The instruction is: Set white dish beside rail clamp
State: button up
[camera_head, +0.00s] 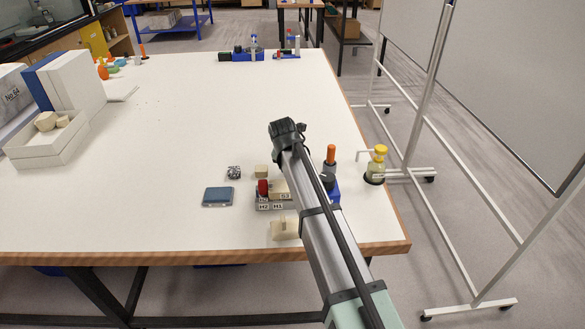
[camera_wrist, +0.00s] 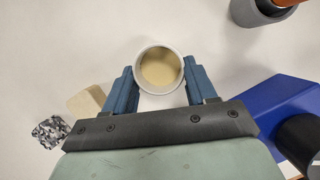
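The white dish (camera_wrist: 137,76) is a small round cup with beige content. In the wrist view it sits between the blue fingers of my gripper (camera_wrist: 160,80), which appear to touch it on both sides. I cannot tell whether it is raised off the table. In the head view my arm hides the dish and the fingers. A blue block with a black cylinder, seemingly the rail clamp (camera_wrist: 272,108), is right of my gripper; its blue part also shows beside my arm in the head view (camera_head: 334,188).
A grey cup with an orange-handled tool (camera_head: 331,157) and a yellow-capped bottle (camera_head: 377,164) stand at right. A speckled cube (camera_head: 234,172), beige block (camera_head: 261,171), grey-blue slab (camera_head: 218,196) and labelled rack (camera_head: 265,204) lie left. The table's middle (camera_head: 200,110) is clear.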

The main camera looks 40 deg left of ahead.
jog(key=o, duration=0.4)
jog(key=v, duration=1.2)
jog(key=shift+r, duration=0.2)
